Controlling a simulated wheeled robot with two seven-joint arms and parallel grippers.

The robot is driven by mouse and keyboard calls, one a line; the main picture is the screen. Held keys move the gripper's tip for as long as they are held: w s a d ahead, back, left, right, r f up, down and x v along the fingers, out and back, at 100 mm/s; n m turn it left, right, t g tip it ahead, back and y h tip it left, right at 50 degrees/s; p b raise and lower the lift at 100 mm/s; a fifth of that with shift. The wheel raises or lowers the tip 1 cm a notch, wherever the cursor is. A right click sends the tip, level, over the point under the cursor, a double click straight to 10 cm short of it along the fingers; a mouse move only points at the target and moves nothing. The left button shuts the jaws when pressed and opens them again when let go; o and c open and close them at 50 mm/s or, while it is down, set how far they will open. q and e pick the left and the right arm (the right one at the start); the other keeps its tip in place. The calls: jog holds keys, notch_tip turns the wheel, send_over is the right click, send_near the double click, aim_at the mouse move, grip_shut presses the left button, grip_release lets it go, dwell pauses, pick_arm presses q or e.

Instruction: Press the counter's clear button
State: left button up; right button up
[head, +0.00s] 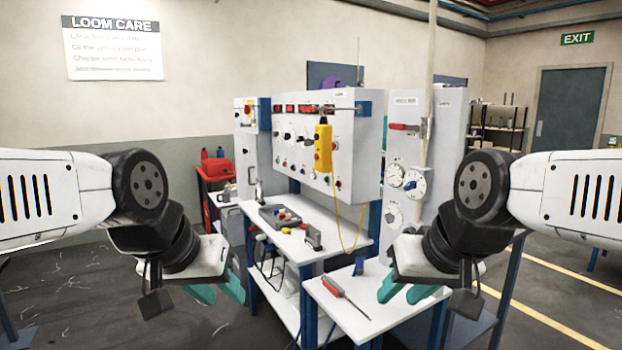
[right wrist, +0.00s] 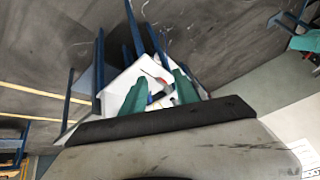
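A white control panel (head: 345,150) stands upright behind the white bench in the head view. Several small red displays (head: 290,108) run along its top, with knobs and small buttons below. I cannot tell which of these is the counter or its clear button; the labels are too small to read. My left gripper (head: 218,291) is open and empty, left of the bench and well apart from the panel. My right gripper (head: 405,291) is open and empty over the front right shelf. Its two teal fingers also show spread in the right wrist view (right wrist: 160,97).
A yellow pendant (head: 323,148) with a hanging cable covers part of the panel. A grey tray (head: 266,216) with small items lies on the bench (head: 330,249). A red-handled screwdriver (head: 334,289) lies on the front shelf. A white cabinet with dials (head: 403,155) stands right.

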grip_shut()
dwell(1.5)
